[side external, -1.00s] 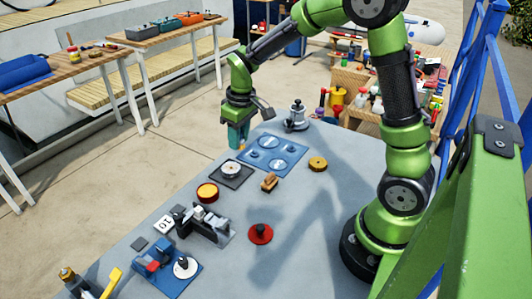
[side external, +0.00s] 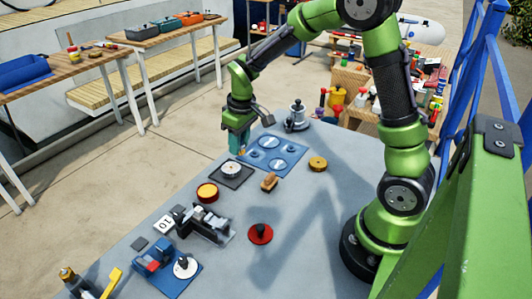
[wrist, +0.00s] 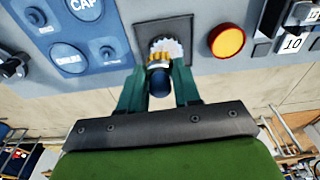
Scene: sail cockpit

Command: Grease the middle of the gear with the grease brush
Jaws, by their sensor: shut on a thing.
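The gear is a pale toothed disc on a dark square plate, seen in the side external view (side external: 231,169) and at the top middle of the wrist view (wrist: 172,44). My gripper (side external: 238,146) is shut on the grease brush, which shows in the wrist view as a dark blue rounded handle (wrist: 159,82) with a yellow-brown band beyond it. The brush overlaps part of the gear in the wrist view. Contact between bristles and gear cannot be seen.
A blue plate (side external: 271,148) with round pieces lies beside the gear plate. A round orange-topped tin (side external: 207,192) is on its other side. A metal stand (side external: 297,117) is at the back.

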